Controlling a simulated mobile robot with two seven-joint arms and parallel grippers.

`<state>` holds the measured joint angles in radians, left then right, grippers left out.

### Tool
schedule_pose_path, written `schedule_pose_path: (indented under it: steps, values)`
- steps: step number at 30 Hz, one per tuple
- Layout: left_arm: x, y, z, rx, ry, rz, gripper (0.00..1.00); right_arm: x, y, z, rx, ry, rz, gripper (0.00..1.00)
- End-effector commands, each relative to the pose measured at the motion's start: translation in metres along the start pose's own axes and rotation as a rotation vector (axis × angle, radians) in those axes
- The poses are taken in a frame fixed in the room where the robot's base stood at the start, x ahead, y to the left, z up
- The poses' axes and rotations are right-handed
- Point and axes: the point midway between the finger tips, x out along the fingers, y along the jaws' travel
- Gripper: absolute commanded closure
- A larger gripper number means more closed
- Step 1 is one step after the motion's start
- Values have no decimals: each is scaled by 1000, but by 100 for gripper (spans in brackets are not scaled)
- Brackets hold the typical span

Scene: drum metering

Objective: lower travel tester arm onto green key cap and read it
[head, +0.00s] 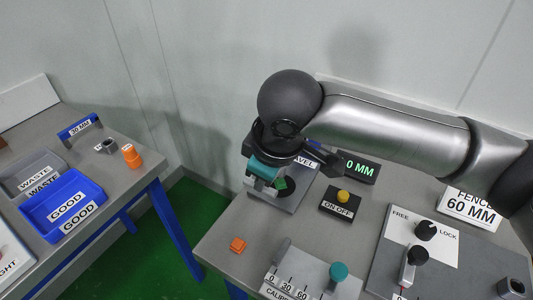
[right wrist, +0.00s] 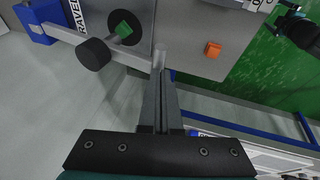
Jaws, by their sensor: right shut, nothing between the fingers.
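The green key cap (head: 281,183) sits on the travel tester plate (head: 297,196), partly behind my right gripper; it shows clearly in the right wrist view (right wrist: 123,29). The tester arm is a pale bar (right wrist: 62,34) running from a blue hinge block (right wrist: 37,18), with a black round disc (right wrist: 93,54) on it. In the right wrist view the disc appears beside the cap, not covering it. My right gripper (head: 265,177) is over the tester, shut and empty, its fingertips by the bar's silver end piece (right wrist: 160,57); contact is unclear. The display (head: 358,167) shows "0 MM", its left end possibly hidden.
An orange cube (head: 238,245) lies near the table's front left edge. A yellow ON/OFF button (head: 343,196) stands right of the tester. A calibration panel with a teal knob (head: 338,271) is in front. The left table holds a blue bin (head: 94,187) and grey bin (head: 57,160).

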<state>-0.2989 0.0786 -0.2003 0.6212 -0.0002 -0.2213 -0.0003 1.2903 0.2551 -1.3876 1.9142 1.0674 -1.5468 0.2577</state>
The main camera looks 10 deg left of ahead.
Motion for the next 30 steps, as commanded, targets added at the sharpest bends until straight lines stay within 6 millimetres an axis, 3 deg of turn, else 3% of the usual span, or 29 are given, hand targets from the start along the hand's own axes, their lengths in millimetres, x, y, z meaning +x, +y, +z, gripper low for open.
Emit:
schedule_pose_path:
  steps: [12,30]
  values:
    - [-7,0,0,0,-1,0,0,37,-18,10,0,-1,-3,100]
    - [-7,0,1,0,-2,0,0,43,-21,14,1,-9,-8,100]
